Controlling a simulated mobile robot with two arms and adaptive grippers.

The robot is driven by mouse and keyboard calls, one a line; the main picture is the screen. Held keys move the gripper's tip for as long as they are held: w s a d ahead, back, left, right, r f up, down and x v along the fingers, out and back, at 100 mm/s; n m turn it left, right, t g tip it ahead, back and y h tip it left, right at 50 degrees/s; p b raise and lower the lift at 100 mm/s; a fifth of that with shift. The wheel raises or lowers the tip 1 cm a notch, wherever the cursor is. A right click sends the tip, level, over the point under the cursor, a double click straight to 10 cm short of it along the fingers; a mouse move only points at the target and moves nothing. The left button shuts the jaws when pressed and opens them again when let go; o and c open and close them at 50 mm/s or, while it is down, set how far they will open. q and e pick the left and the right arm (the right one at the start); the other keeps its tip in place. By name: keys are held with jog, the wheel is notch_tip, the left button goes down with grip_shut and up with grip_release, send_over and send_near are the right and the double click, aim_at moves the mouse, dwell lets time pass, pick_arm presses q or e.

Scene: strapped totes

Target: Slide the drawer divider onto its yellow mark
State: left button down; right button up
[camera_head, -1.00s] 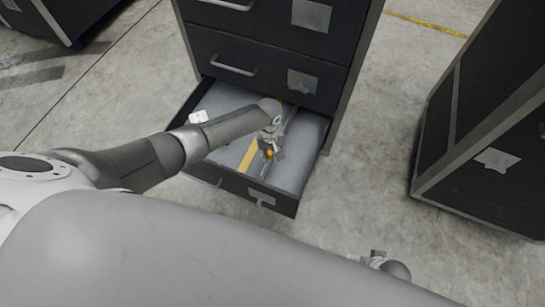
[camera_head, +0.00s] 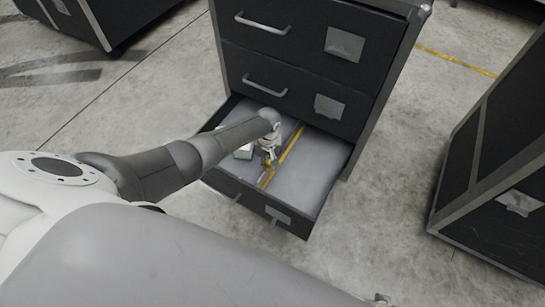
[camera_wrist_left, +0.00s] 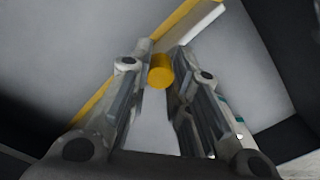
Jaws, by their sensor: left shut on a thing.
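The open drawer (camera_head: 324,160) at the bottom of the dark cabinet has a grey floor with a yellow mark (camera_head: 288,148) running front to back. My left gripper (camera_head: 268,160) reaches down into the drawer, just left of the mark. In the left wrist view its fingers (camera_wrist_left: 157,82) are shut on the yellow knob (camera_wrist_left: 160,71) of the divider. The pale divider (camera_wrist_left: 192,32) lies close along the yellow mark (camera_wrist_left: 172,20) there; the fingers hide part of it, so exact alignment cannot be told. My right gripper (camera_head: 380,299) barely shows at the bottom edge.
Closed drawers with handles (camera_head: 264,85) stand above the open one. Another dark cabinet (camera_head: 500,170) stands at the right and one (camera_head: 85,15) at the upper left. The concrete floor (camera_head: 385,190) between the cabinets is clear.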

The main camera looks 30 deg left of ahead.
pick_arm(q)
jog(key=c, duration=1.3)
grip_release()
jog(key=shift+r, duration=0.15)
notch_tip(320, 180, up, 12)
